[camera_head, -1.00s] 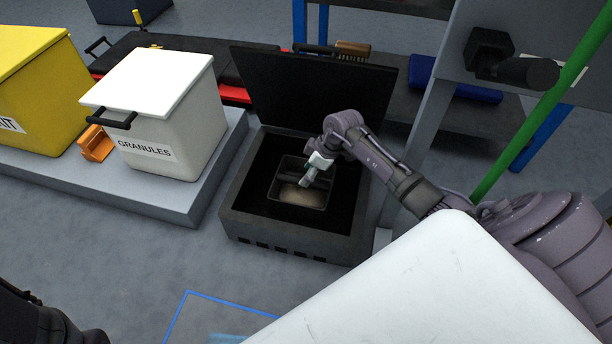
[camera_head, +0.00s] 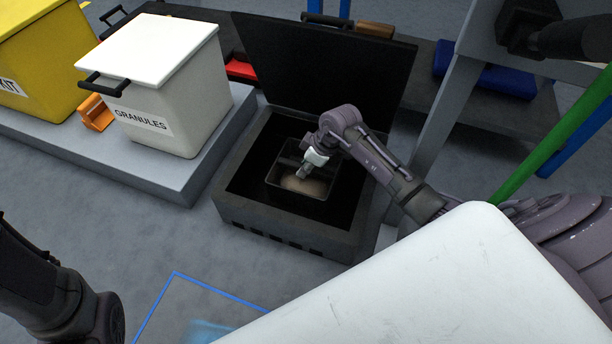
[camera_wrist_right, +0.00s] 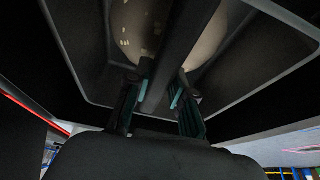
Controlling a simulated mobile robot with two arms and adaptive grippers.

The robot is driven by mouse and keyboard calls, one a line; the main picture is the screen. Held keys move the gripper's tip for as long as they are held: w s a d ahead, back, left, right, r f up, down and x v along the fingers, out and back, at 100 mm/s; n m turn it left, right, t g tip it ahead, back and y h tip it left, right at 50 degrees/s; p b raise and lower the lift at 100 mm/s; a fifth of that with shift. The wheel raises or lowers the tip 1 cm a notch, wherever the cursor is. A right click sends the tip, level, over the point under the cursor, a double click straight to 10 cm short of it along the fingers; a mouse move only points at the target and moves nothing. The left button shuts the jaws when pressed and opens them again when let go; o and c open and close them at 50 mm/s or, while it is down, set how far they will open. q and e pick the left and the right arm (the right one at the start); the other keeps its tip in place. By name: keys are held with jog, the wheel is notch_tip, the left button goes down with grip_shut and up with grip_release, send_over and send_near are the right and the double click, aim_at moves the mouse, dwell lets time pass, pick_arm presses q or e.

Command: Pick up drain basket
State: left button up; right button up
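The drain basket (camera_head: 317,188) is a dark, square, open-topped container with a pale tan mass in its bottom. It sits inside a black open box (camera_head: 285,237). My right gripper (camera_head: 302,173) reaches down over the basket from the right. In the right wrist view, its two teal-lined fingers (camera_wrist_right: 160,97) stand on either side of a dark bar (camera_wrist_right: 178,55) that crosses the basket (camera_wrist_right: 85,83). The pads are close to the bar; whether they press on it is unclear. My left arm shows at the lower left, but its gripper is out of view.
The box's black lid (camera_head: 320,75) stands open behind the basket. A white GRANULES bin (camera_head: 165,95) and a yellow bin (camera_head: 40,65) stand on a grey platform (camera_head: 150,172) at the left. A green pole (camera_head: 555,140) rises at the right.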

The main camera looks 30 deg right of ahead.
grip_shut()
